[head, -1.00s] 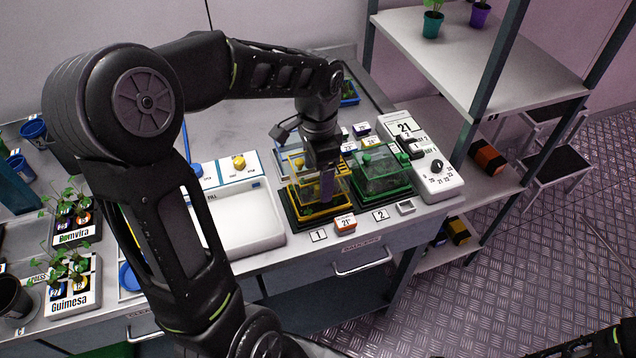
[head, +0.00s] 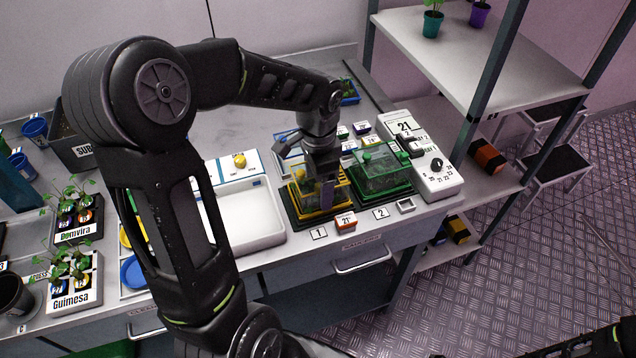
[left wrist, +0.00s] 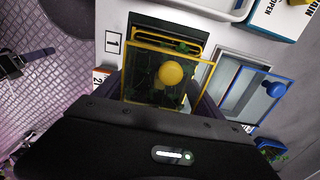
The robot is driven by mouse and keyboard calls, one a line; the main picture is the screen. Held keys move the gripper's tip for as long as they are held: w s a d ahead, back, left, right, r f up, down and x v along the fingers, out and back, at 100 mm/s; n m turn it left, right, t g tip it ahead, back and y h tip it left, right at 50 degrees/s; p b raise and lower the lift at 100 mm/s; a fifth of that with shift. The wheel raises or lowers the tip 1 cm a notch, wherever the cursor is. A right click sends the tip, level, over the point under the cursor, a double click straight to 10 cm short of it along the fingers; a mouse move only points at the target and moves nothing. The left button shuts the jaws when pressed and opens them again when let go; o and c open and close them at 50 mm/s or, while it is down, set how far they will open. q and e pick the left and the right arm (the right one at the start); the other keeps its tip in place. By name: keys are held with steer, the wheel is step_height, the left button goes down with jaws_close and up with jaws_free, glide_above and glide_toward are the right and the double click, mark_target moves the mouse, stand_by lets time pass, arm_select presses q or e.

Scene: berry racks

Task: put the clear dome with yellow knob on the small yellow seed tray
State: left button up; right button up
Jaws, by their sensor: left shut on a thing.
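The clear dome with yellow knob (left wrist: 171,74) is between the fingers of my left gripper (head: 325,194), which is shut on it. In the left wrist view its yellow edge sits slightly turned against the black base behind it. In the head view the dome is over the small yellow seed tray (head: 303,211), near the label 1. My fingers hide part of both, and I cannot tell whether the dome's rim touches the tray. A dark part of my right arm shows at the lower right of the head view; its jaws are not clear.
A green-edged dome (head: 385,175) stands close on the right, with a white control box (head: 436,178) beyond it. A white basin (head: 240,222) is on the left. A blue-knobbed dome (left wrist: 255,97) stands behind. Small orange and white blocks lie in front.

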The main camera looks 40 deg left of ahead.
arm_select(q)
steer(key=shift+s+d+f, duration=0.1)
steer(key=shift+s+f, duration=0.3)
steer(key=shift+f, duration=0.35)
steer(key=o, duration=1.4)
steer(key=shift+f+b, duration=0.15)
steer(key=shift+b, duration=0.15)
steer(key=shift+w+r+p, duration=0.25)
steer(key=shift+r+p, duration=0.3)
steer(key=shift+r, duration=0.2)
step_height(320, 180, up, 12)
steer(key=shift+w+r+b, duration=0.1)
steer(key=shift+w+b, duration=0.05)
steer(key=shift+b, duration=0.25)
